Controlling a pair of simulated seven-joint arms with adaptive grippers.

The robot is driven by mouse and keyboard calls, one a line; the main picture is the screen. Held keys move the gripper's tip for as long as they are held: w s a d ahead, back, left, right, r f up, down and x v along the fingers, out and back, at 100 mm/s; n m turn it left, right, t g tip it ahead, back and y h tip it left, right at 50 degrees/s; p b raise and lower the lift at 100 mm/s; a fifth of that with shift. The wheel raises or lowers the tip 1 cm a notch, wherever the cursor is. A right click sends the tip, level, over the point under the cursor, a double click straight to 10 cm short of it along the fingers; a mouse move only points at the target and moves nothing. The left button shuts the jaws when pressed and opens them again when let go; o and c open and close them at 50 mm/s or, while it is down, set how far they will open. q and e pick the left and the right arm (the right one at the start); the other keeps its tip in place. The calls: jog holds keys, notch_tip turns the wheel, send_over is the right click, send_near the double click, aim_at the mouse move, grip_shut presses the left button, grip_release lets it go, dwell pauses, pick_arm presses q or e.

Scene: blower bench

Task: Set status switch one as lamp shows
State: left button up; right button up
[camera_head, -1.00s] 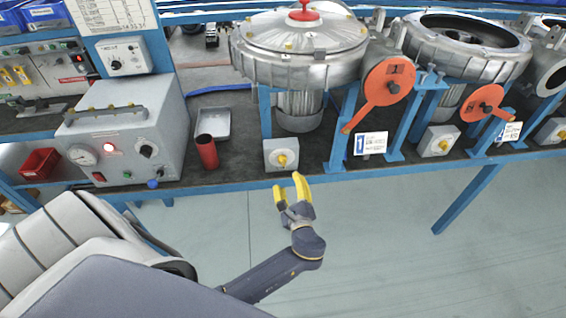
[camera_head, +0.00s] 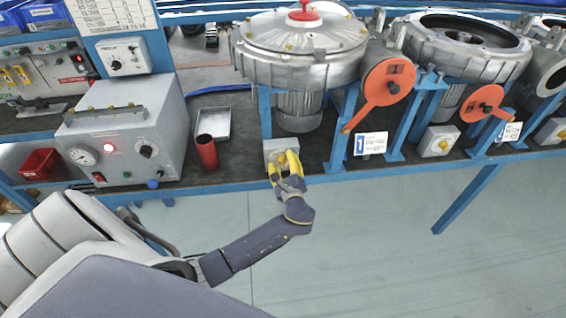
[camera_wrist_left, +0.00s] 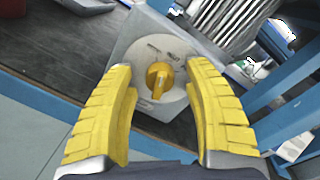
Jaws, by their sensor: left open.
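The switch box (camera_head: 281,146) is a grey box at the bench's front edge below the first blower, beside the sign with a 1. Its yellow knob (camera_wrist_left: 159,77) sits on a round pale plate with small, unreadable labels in the left wrist view. My left gripper (camera_head: 286,165) is right in front of this box, its yellow fingers open on either side of the knob. In the left wrist view the fingers (camera_wrist_left: 163,115) are apart, and the knob shows between and beyond them. A lamp (camera_head: 109,147) on the grey control box glows red. My right gripper is not in view.
The first blower (camera_head: 300,50) stands behind the switch, with an orange lever (camera_head: 388,82) to its right. A red cylinder (camera_head: 207,151) and a metal tray (camera_head: 213,123) are to the left. A second switch box (camera_head: 438,141) is farther right. The floor in front is clear.

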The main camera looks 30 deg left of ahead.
pick_arm(q)
grip_shut()
dwell(0.3)
jog(key=n, duration=0.3)
jog(key=shift+d, duration=0.1)
jog(key=shift+n+h, duration=0.3)
jog(key=shift+n, duration=0.9)
